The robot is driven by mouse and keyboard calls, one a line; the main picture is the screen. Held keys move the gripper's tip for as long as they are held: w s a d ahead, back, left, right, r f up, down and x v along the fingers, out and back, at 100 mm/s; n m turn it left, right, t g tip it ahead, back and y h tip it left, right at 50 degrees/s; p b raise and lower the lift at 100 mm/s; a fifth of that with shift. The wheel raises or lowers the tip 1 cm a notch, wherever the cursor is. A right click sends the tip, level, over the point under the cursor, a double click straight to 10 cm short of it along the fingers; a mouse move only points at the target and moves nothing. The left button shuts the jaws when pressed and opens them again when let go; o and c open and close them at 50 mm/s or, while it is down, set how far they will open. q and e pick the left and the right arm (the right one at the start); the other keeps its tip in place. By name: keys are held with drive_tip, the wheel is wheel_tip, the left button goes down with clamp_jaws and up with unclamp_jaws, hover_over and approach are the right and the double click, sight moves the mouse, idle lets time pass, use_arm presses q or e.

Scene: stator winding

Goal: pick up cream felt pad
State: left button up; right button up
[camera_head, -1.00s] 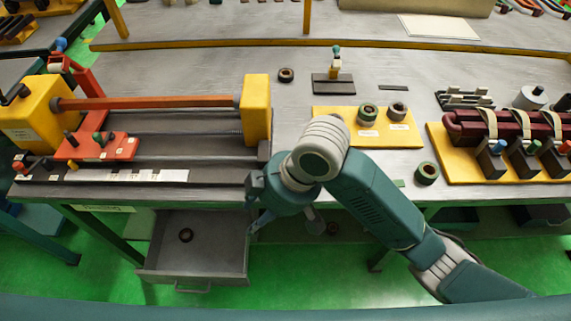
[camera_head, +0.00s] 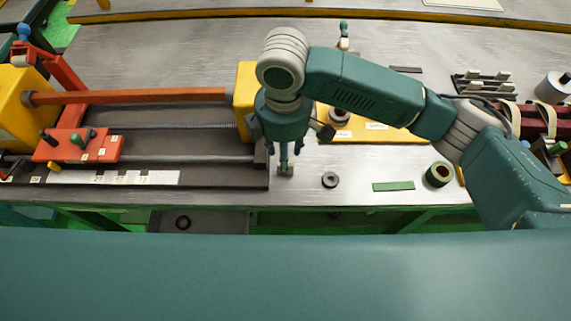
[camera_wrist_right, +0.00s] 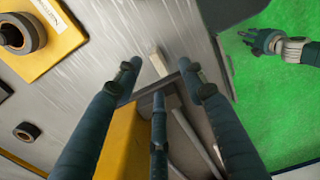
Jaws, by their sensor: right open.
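The cream felt pad (camera_wrist_right: 158,62) shows in the right wrist view as a small pale block on the grey tabletop, between the fingertips of my right gripper (camera_wrist_right: 158,76). I cannot make the pad out in the head view. My right gripper (camera_head: 285,170) is open and points down over the tabletop, just right of the yellow-ended machine. In the right wrist view its fingers surround the pad from above; I cannot tell whether they touch it. My left gripper (camera_wrist_right: 262,40) shows over the green floor at the upper right of the wrist view, too small to read.
The machine's yellow end block (camera_head: 246,95) stands close left of my right gripper. A dark ring (camera_head: 330,180), a flat green strip (camera_head: 393,186) and a green ring (camera_head: 439,174) lie to the right. A yellow board (camera_head: 400,137) lies behind. The table's front edge is close.

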drive_tip(key=shift+w+f, duration=0.15)
drive_tip(key=shift+f, duration=0.2)
wheel_tip(320, 180, down, 4)
drive_tip(key=shift+w+d+f+p, duration=0.1)
drive_tip(key=shift+d+f+p, duration=0.05)
drive_tip(key=shift+p, duration=0.65)
drive_tip(key=shift+f, duration=0.4)
drive_tip(key=shift+c, duration=0.5)
drive_tip(key=c, duration=0.8)
drive_tip(key=shift+r, duration=0.3)
drive_tip(key=shift+c, duration=0.2)
use_arm(q)
drive_tip(key=shift+w+d+f+b, duration=0.15)
drive_tip(key=shift+w+b, duration=0.8)
drive_tip(key=shift+w, duration=0.6)
use_arm(e)
wheel_tip(320, 180, up, 19)
drive_tip(key=shift+r, duration=0.2)
